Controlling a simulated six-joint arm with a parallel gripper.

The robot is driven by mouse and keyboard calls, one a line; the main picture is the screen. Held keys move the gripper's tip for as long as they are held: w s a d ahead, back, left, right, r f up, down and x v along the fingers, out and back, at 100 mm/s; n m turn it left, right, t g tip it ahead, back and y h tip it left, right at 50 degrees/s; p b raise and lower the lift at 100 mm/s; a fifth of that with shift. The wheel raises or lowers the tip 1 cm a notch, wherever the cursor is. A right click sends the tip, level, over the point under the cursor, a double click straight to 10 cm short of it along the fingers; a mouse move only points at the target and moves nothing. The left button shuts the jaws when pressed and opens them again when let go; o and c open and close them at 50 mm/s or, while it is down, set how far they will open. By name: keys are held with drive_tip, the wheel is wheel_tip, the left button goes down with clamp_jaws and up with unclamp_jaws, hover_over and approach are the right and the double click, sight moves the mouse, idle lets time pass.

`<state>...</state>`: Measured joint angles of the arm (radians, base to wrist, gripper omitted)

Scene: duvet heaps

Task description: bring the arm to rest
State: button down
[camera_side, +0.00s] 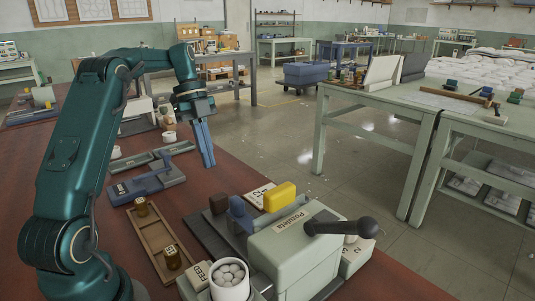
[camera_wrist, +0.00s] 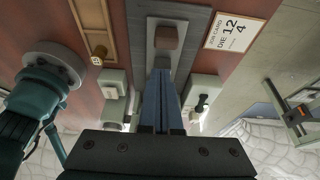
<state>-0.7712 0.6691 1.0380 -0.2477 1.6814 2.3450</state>
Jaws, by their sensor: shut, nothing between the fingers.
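My arm is teal and rises from the red-brown table at the left of the side view. My gripper (camera_side: 209,165) hangs from it with its long blue fingers pointing down, near the table's far edge. The fingers are together and hold nothing. The wrist view also shows my gripper (camera_wrist: 161,75) shut, its blue fingers side by side. There they overlap a grey plate (camera_wrist: 184,40) that carries a brown block (camera_wrist: 166,38). The fingertips touch nothing that I can make out.
A pale green press (camera_side: 290,250) with a black-knobbed lever, a yellow block (camera_side: 280,196) and a cup of white balls (camera_side: 229,281) stand at the table's front. A wooden tray (camera_side: 160,247) and a blue-grey fixture (camera_side: 147,184) lie nearer my arm. A green workbench (camera_side: 385,98) stands across the aisle.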

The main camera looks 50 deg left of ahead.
idle(0.3)
drive_tip(key=s+d+r+t+y, duration=0.1)
drive_tip(key=s+d+r, duration=0.1)
drive_tip(key=d+r, duration=0.35)
drive_tip(key=s+d+r+t+y, duration=0.1)
drive_tip(key=s+d+r+y, duration=0.15)
drive_tip(key=d, duration=0.65)
drive_tip(key=s+d+f+n+t, duration=0.3)
drive_tip(key=s+f+n, duration=0.3)
drive_tip(key=n, duration=1.1)
drive_tip(key=shift+s+d+f+n+t, duration=0.35)
drive_tip(key=shift+s+d, duration=0.2)
drive_tip(key=shift+s, duration=0.35)
drive_tip(key=shift+y, duration=0.25)
